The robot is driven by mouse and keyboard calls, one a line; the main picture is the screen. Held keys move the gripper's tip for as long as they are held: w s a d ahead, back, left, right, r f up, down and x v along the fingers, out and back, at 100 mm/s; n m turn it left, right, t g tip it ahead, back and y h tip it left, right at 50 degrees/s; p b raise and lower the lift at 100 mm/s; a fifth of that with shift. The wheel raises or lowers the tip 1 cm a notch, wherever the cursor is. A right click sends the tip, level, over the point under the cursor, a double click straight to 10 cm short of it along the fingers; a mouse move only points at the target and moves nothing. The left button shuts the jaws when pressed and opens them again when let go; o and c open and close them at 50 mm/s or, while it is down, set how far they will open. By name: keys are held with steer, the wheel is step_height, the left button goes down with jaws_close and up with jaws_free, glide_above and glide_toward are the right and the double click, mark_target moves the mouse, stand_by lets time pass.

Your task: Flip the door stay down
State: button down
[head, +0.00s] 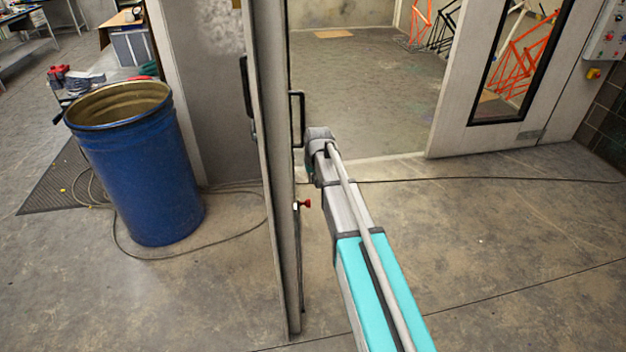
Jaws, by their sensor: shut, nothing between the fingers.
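The door (281,240) stands open and is seen nearly edge-on, upright in the middle of the head view. A small fitting with a red tip (305,203), which looks like the door stay, sticks out to the right from the door's right face, below the handle. Its exact pose is too small to tell. My gripper (314,155), at the far end of my turquoise and grey arm, is shut and empty. It is just right of the door, above the red tip in the picture and apart from it. Its fingertips are hard to make out.
Black handles (297,118) stand out from the door faces. A blue drum (145,170) stands left of the door, with a hose (150,257) on the floor around it. The booth opening and another windowed door (500,80) are behind. The floor at right is clear except for a thin cable.

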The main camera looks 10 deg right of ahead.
steer(key=shift+s+b+x, duration=0.25)
steer(key=shift+b+x, duration=1)
steer(key=shift+x, duration=0.1)
steer(key=shift+s+b+x, duration=0.2)
steer(key=shift+b+x, duration=1.1)
steer(key=shift+x, duration=0.05)
steer(key=shift+s+b+x, duration=0.25)
steer(key=shift+b+x, duration=1)
steer(key=shift+x, duration=0.1)
steer(key=shift+a+f, duration=0.15)
steer(key=shift+a, duration=0.05)
steer(key=b+x, duration=0.2)
steer(key=s+b+x, duration=0.1)
steer(key=b+x, duration=0.1)
steer(key=shift+d+f, duration=0.1)
steer(key=shift+f, duration=0.2)
steer(key=shift+b, duration=0.3)
steer(key=shift+s, duration=0.1)
steer(key=shift+r, duration=0.15)
